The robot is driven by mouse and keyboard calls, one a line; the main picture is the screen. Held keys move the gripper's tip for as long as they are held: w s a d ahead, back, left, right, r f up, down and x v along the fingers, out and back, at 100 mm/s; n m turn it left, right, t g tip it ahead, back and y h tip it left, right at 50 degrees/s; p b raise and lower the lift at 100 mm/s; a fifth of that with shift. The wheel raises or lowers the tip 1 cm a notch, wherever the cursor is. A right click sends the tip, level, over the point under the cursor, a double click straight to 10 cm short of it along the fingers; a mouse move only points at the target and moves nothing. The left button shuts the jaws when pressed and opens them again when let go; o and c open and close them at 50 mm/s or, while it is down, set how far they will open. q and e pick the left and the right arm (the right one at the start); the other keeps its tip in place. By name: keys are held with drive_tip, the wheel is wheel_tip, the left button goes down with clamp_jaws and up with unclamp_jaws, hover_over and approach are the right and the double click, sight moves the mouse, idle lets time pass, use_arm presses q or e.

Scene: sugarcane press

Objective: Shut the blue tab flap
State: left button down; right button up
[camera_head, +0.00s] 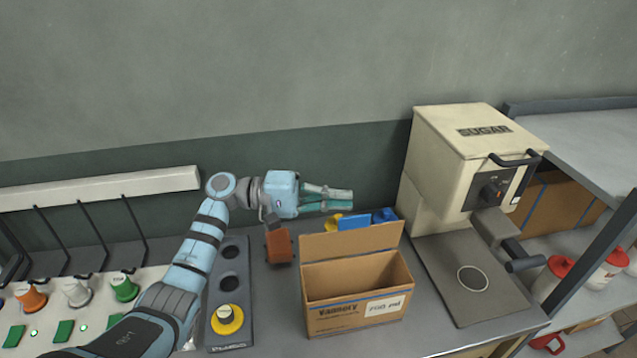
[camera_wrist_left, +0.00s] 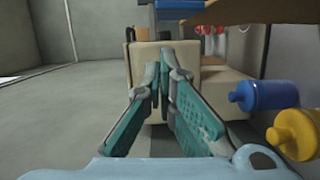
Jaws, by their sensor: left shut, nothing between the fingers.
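An open cardboard box (camera_head: 318,312) stands on the counter. Its back flap (camera_head: 325,247) stands up from the rear edge, with a blue tab (camera_head: 354,223) on its top edge. In the left wrist view, the flap (camera_wrist_left: 250,12) and blue tab (camera_wrist_left: 178,5) show at the top edge, partly cut off. My left gripper (camera_head: 350,197) is shut and empty, pointing right. In the head view it appears just above the tab, apart from it, on the flap's back side. Its closed fingers (camera_wrist_left: 157,82) also show in the left wrist view. My right gripper is not in view.
Blue (camera_wrist_left: 265,95) and yellow (camera_wrist_left: 297,132) bottles stand behind the box. A cream sugar machine (camera_head: 440,150) stands right of it.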

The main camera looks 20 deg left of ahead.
use_arm(q)
drive_tip(key=shift+s+d, duration=0.2)
drive_tip(key=shift+s, duration=0.3)
drive_tip(key=shift+s+d, duration=0.2)
drive_tip(key=shift+s, duration=0.3)
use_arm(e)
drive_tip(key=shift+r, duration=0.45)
use_arm(q)
drive_tip(key=shift+d, duration=0.1)
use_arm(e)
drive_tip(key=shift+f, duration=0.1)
